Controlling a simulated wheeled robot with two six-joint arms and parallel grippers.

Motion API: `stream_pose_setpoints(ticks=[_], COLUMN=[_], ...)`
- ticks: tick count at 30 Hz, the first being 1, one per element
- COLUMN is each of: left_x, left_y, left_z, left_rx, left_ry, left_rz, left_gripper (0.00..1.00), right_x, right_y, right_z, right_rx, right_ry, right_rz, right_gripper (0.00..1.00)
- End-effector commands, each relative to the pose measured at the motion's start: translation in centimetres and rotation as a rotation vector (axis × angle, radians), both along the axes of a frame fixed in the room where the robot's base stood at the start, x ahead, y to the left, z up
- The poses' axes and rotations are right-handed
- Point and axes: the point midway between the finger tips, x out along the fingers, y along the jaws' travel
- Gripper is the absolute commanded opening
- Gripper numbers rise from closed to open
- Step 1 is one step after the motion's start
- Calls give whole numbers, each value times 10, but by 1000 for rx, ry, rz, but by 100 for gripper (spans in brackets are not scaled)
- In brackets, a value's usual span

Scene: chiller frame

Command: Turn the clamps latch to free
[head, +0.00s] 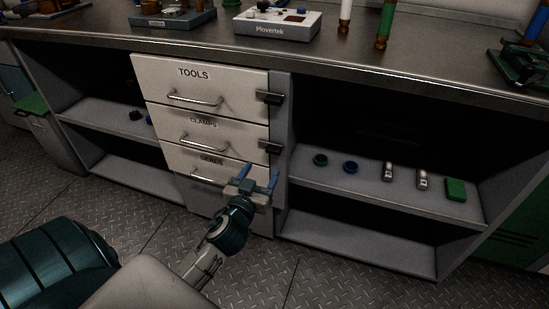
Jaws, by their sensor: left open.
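The clamps drawer (220,140) is the middle of three white drawers and is closed. Its dark latch (270,147) sits at the drawer's right edge and lies across the gap to the grey cabinet frame. My left gripper (258,174) is open and empty, with its two blue fingers pointing up. In the picture it is just below the clamps latch and in front of the seals drawer (229,169). I see no contact with the latch. The seals drawer's right part is hidden behind the gripper. My right gripper is not in view.
The tools drawer (197,78) above has a similar dark latch (269,97). Open shelves flank the drawers; the right shelf (330,184) holds small parts and a green block (456,190). The worktop (215,45) overhangs the drawers and carries a Plovertek box (277,29).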

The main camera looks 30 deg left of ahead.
Motion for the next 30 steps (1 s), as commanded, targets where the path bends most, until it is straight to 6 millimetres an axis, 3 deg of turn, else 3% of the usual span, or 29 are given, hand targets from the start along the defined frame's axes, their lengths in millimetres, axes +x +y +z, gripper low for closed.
stream_pose_setpoints(ticks=[6,12,25,30], left_x=[42,69,79,79], left_y=[10,17,19,19], left_z=[1,0,-1,-1], left_rx=[-1,0,1,1], left_ry=[-1,0,1,1], left_rz=[1,1,0,0], left_gripper=[62,62,62,30], right_x=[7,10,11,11], right_y=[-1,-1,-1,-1], right_z=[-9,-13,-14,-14], right_rx=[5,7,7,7], right_ry=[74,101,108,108], right_rz=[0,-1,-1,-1], right_gripper=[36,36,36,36])
